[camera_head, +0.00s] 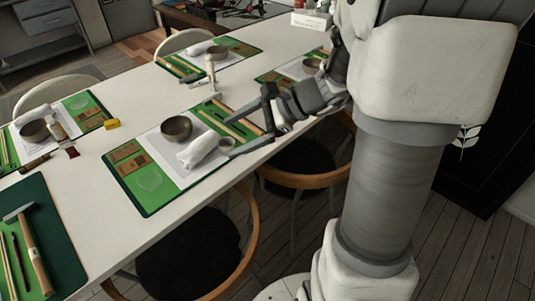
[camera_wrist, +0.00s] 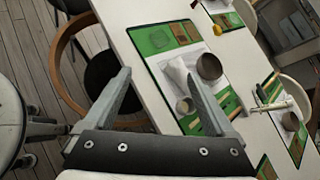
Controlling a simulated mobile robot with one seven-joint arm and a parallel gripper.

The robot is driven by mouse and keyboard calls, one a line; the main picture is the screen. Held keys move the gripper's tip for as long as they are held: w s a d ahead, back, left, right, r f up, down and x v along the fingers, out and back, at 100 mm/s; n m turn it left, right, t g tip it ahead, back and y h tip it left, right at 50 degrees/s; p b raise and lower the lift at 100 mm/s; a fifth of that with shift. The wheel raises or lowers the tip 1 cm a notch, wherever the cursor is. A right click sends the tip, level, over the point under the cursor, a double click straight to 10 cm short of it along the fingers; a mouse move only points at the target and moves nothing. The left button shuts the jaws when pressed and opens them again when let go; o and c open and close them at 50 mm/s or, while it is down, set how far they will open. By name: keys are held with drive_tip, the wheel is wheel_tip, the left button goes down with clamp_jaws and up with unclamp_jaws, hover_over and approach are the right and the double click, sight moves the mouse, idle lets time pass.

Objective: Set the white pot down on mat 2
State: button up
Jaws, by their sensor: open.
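A small pale round pot, apparently the white pot (camera_wrist: 185,105), stands on a green mat (camera_wrist: 153,42) with a white sheet, in the wrist view. It is close beside the right finger and below a white cloth. In the head view the pot (camera_head: 226,144) partly shows at the right end of the rolled cloth, on the nearest full mat (camera_head: 147,207). My gripper (camera_wrist: 158,72) is open, with nothing held between its fingers. In the head view my gripper (camera_head: 222,128) is over the right side of that mat. I cannot read which mat is mat 2.
A brown bowl (camera_head: 176,128) and the white rolled cloth (camera_head: 202,150) lie on the same mat. Several similar mats line the white table. A slim pale bottle (camera_head: 210,70) stands behind. A hammer (camera_head: 32,240) lies on the dark green mat at left. Chairs stand along the edge.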

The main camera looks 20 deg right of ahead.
drive_tip(key=s+a+r+n+g+h, duration=0.2)
drive_tip(key=s+a+r+n+h, duration=0.15)
drive_tip(key=s+n, duration=0.6)
drive_tip(key=s+d+r+n+t+h, duration=0.35)
drive_tip(key=s+n+h, duration=0.3)
drive_tip(key=n, duration=0.25)
wheel_tip(320, 180, up, 15)
drive_tip(key=p, duration=1.5)
drive_tip(key=shift+d+r+g, duration=0.2)
drive_tip(key=shift+g, duration=0.25)
